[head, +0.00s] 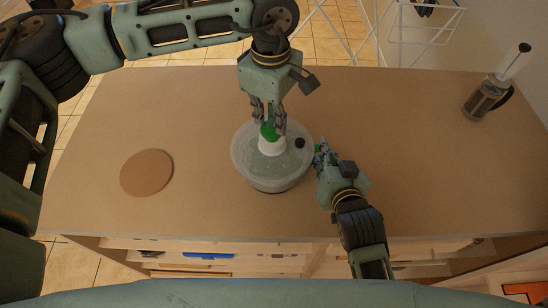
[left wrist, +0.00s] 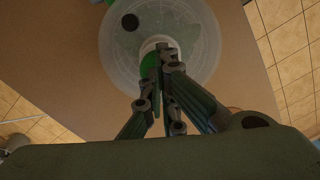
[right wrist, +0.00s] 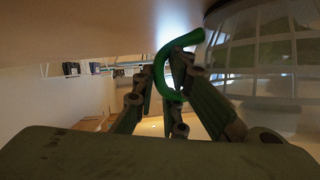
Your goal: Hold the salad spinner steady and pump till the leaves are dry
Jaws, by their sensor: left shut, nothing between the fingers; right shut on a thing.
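The salad spinner (head: 251,172) is a clear round bowl with a translucent lid, standing upright near the middle of the table. A white collar with a green pump knob (head: 268,131) rises from the lid, and a small black button (head: 300,143) sits beside it. My left gripper (head: 268,122) is shut and empty, its fingertips at the knob from above; in the left wrist view they overlap the white collar (left wrist: 150,46). My right gripper (head: 322,152) is shut on the green handle (right wrist: 160,62) at the bowl's right side.
A round brown board (head: 146,172) lies on the table (head: 400,110) to the left. A French press (head: 487,97) stands at the far right corner. A white drying rack (head: 425,30) is behind the table. The table between spinner and press is clear.

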